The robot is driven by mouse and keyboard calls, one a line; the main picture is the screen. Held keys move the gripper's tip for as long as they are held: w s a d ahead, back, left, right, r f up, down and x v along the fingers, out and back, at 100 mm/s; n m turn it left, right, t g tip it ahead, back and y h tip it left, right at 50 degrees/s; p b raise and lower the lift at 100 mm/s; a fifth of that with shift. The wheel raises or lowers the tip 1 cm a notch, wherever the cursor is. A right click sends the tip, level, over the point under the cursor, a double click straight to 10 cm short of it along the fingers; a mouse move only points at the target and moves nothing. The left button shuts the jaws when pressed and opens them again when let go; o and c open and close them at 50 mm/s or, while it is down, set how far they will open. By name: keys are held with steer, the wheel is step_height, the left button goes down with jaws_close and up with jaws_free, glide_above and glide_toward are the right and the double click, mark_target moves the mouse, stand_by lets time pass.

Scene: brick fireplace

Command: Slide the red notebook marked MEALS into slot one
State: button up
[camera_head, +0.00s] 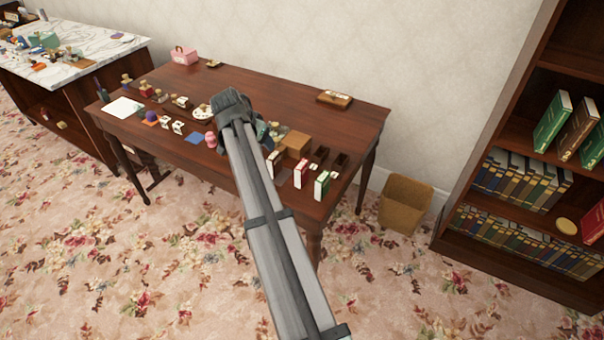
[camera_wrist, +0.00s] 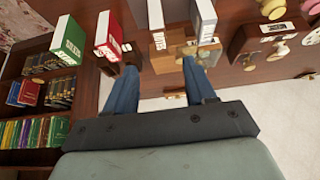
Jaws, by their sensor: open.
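A red notebook with white page edges (camera_head: 300,174) stands upright near the table's front edge; it also shows in the wrist view (camera_wrist: 108,36). Its lettering is too small to read. A green notebook (camera_head: 321,186) stands to its right, and a white-edged book with some red (camera_head: 272,164) to its left. Dark slotted holders (camera_head: 339,162) sit behind the notebooks; which is slot one I cannot tell. My gripper (camera_wrist: 160,70) is open, with nothing held between its blue fingers, above the table near a tan box (camera_wrist: 172,62). In the head view my arm mostly hides it.
The tan box (camera_head: 295,143) sits just left of the holders. Several small items crowd the left of the wooden table (camera_head: 330,125). A wooden box (camera_head: 334,98) lies at the back right. A bookshelf (camera_head: 508,165) and waste bin (camera_head: 405,203) stand to the right.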

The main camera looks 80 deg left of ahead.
stand_by(0.5)
steer(key=n+t+y, duration=0.4)
steer(key=n+t, duration=0.4)
steer(key=n, duration=1.4)
glide_toward(304, 165)
steer(key=shift+w+a+f, duration=0.15)
steer(key=shift+w+f, duration=0.25)
steer(key=shift+f, duration=0.2)
steer(key=shift+w+a+f, duration=0.15)
steer(key=shift+w+f, duration=0.25)
steer(key=shift+f, duration=0.15)
steer(key=s+d+f+n+y, duration=0.3)
steer(key=n+y, duration=0.2)
steer(key=n, duration=0.9)
steer(key=x, duration=0.8)
steer(key=shift+d+r, duration=0.1)
steer(key=shift+r, duration=0.15)
steer(key=shift+w+x, duration=0.2)
steer(key=shift+x, duration=2.85)
steer(key=shift+d, duration=0.2)
